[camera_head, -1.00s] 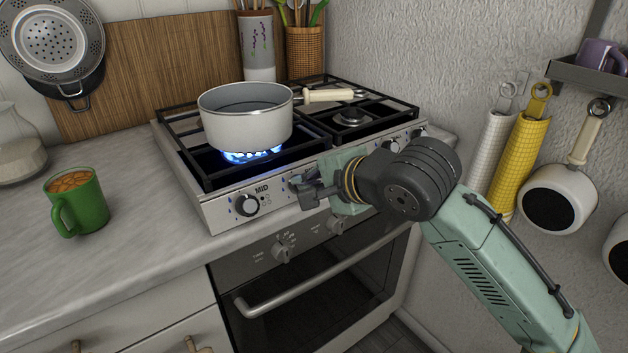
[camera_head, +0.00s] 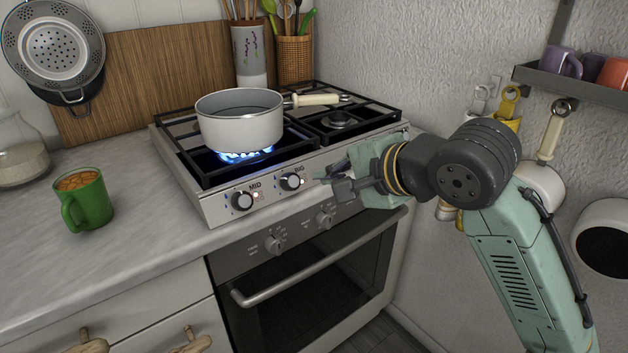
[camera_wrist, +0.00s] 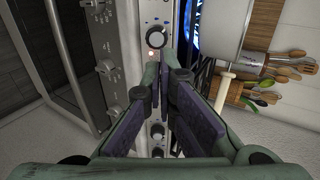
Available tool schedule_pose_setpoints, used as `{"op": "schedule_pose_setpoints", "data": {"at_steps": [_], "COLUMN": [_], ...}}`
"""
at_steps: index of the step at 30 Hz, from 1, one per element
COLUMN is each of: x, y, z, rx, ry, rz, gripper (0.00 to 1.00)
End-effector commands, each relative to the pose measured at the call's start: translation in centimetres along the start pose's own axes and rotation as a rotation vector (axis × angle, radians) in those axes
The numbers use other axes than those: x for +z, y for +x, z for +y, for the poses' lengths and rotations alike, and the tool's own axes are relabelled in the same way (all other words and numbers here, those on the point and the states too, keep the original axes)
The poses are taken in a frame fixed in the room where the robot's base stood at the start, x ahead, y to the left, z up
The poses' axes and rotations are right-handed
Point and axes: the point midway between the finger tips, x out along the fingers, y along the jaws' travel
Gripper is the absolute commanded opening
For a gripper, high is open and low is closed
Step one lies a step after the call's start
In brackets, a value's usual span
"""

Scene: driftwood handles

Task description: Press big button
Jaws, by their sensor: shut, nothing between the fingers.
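A round black-and-silver control labelled BIG (camera_head: 291,181) is on the stove's front panel, right of a similar one labelled MID (camera_head: 242,201). My gripper (camera_head: 328,185) is shut and empty just right of the BIG control, with a small gap between them in the head view. In the wrist view my gripper (camera_wrist: 170,66) points along the panel toward a black knob (camera_wrist: 156,38) with a small lit red light beside it. I cannot tell from that view which label this knob has. More knobs show between and behind the fingers.
A white saucepan (camera_head: 240,120) stands over a blue flame on the stove, its handle pointing right. The oven handle (camera_head: 318,262) juts out below the panel. A green mug (camera_head: 86,200) stands on the left counter.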

Motion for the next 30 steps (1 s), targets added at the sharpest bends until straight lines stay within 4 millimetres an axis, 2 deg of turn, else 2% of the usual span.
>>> {"op": "schedule_pose_setpoints", "data": {"at_steps": [3,9,30], "x": [0.0,0.0,0.0], "y": [-1.8,-3.0,-3.1], "z": [0.0,0.0,-0.1], "rx": [-0.001,0.000,0.000], "ry": [-0.001,-0.001,0.000], "rz": [0.002,0.001,0.001], "gripper": [0.00,0.00,0.00]}}
